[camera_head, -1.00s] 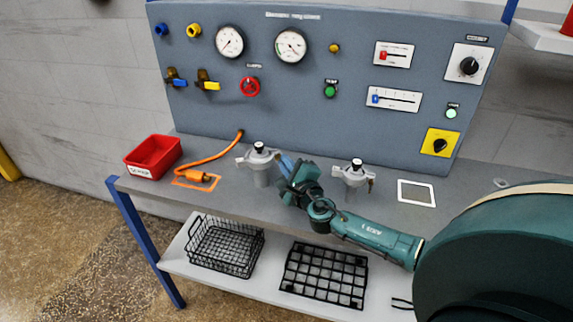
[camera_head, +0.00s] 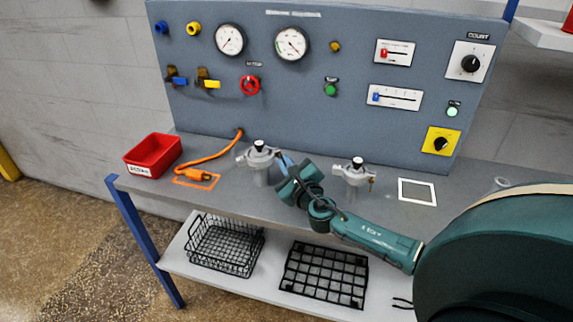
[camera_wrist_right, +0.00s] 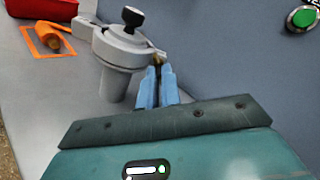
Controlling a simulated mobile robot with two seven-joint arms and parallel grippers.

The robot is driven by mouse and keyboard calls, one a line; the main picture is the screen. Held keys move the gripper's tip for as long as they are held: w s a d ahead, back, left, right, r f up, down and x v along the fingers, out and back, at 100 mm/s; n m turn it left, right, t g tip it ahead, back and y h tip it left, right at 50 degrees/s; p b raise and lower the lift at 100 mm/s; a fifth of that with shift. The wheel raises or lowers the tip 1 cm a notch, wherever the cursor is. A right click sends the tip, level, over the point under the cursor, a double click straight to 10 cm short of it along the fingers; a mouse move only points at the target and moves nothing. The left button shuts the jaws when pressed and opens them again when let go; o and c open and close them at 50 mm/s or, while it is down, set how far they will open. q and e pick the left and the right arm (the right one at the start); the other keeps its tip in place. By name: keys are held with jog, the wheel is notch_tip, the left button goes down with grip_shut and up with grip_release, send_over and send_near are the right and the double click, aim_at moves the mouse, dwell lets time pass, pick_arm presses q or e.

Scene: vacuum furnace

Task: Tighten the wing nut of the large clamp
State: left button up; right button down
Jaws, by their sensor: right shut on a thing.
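A grey metal clamp (camera_head: 260,158) with a black knob on top stands on a post at the left of the bench top. It also shows in the right wrist view (camera_wrist_right: 122,50). A small brass wing nut (camera_wrist_right: 158,59) sits at the clamp's right side, mostly hidden between my fingertips. My right gripper (camera_head: 284,160), with blue fingers, comes to the clamp from the right. In the wrist view its fingers (camera_wrist_right: 155,75) are shut on the wing nut. A second, similar clamp (camera_head: 353,172) stands to the right, apart from the gripper. My left gripper is not in view.
A grey control panel (camera_head: 300,110) with gauges and switches rises behind the bench. A red bin (camera_head: 152,156) and an orange cable (camera_head: 205,160) lie to the left. A white-framed square (camera_head: 417,192) marks the right. Wire baskets sit on the lower shelf.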

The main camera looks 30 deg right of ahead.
jog(key=m, duration=0.4)
jog(key=shift+a+b, duration=0.1)
jog(key=shift+b, duration=0.25)
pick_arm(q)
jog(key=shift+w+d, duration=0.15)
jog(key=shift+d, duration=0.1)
pick_arm(e)
jog(key=shift+a+m, duration=0.1)
jog(key=shift+m, duration=1.5)
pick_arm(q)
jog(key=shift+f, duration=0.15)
pick_arm(e)
jog(key=c, duration=1.6)
grip_release()
jog(key=shift+a, duration=0.1)
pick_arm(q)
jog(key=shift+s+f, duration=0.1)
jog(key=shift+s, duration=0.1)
pick_arm(e)
jog(key=shift+f, duration=0.15)
